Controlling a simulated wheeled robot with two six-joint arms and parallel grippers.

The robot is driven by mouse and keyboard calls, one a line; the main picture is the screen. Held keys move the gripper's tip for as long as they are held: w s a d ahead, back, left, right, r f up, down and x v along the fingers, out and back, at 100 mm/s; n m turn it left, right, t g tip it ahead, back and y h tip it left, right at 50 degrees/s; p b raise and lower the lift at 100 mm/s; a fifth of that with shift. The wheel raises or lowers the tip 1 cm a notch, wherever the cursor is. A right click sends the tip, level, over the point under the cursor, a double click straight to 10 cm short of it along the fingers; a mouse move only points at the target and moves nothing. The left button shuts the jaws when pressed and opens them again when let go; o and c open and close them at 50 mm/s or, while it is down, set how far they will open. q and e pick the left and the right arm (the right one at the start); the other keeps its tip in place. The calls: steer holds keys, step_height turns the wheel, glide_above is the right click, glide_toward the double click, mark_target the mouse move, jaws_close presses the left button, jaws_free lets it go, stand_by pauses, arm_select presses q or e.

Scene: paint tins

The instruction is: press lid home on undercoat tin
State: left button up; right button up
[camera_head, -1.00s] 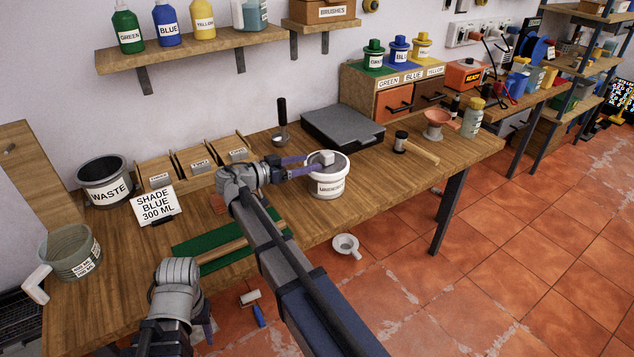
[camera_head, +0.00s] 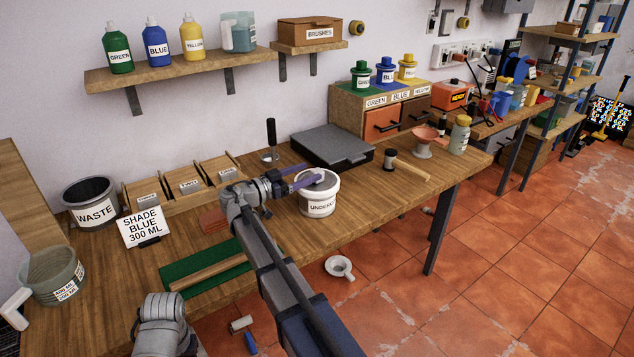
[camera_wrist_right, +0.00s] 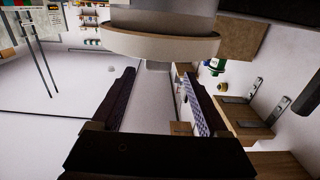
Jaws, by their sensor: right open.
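The white undercoat tin (camera_head: 318,203) stands upright on the workbench, its label partly readable. Its top shows a pale rim with a grey middle; I cannot tell whether the lid is fully down. My right gripper (camera_head: 311,177) reaches across the tin's top from the left, with its purple-blue fingers over it. In the right wrist view the open fingers (camera_wrist_right: 158,110) sit either side of a grey block-like part below a pale disc (camera_wrist_right: 160,42), which looks like the lid and its knob. Only part of my left arm shows at the lower left; its gripper is out of sight.
A dark grey flat slab (camera_head: 332,146) lies behind the tin. A mallet (camera_head: 400,165) and red funnel (camera_head: 424,142) are to the right. A waste bin (camera_head: 92,202), shade sign (camera_head: 143,227) and green mat (camera_head: 207,273) are to the left. The bench's front edge is close to the tin.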

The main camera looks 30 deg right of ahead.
mark_target(312, 172)
steer(key=d, duration=0.4)
steer(key=shift+f, duration=0.2)
jaws_close()
stand_by(0.3)
